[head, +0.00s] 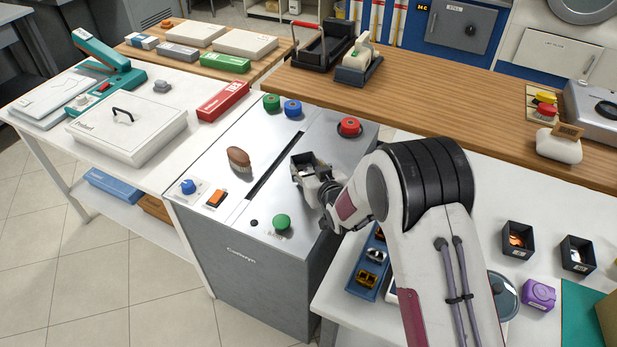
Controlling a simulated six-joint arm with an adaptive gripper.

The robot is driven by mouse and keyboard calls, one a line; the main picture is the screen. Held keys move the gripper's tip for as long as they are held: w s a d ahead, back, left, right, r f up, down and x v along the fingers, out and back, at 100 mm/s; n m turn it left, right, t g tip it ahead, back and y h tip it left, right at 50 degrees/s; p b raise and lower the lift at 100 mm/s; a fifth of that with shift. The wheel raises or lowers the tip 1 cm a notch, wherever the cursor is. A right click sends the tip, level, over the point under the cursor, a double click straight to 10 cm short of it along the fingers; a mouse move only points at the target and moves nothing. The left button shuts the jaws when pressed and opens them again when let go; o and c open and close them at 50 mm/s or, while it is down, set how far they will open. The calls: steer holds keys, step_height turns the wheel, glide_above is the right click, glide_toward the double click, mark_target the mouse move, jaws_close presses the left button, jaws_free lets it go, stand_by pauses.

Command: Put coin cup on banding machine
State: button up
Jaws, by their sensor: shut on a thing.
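The banding machine (255,262) appears to be the grey cabinet in the middle of the head view, with a pale top, a long dark slot and coloured knobs. My gripper (312,178) is over the right part of its top, right of the slot. It is shut on a small black square coin cup (298,168), which looks roughly upright. The gripper partly covers the cup. I cannot tell whether the cup touches the top. Two similar black cups, one with copper coins (516,240) and one with silver coins (577,254), stand on the right-hand table.
A brown brush (239,158), an orange switch (216,198), a green knob (282,222) and a red button (349,127) are on the machine's top. A white table (160,84) with boxes adjoins at left. A wooden counter (440,95) runs behind.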

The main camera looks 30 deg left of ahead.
steer(key=shift+f, duration=1.75)
steer(key=shift+f, duration=0.2)
steer(key=o, duration=1.2)
steer(key=shift+c, duration=0.2)
steer(key=shift+r, duration=0.2)
steer(key=shift+v, duration=6)
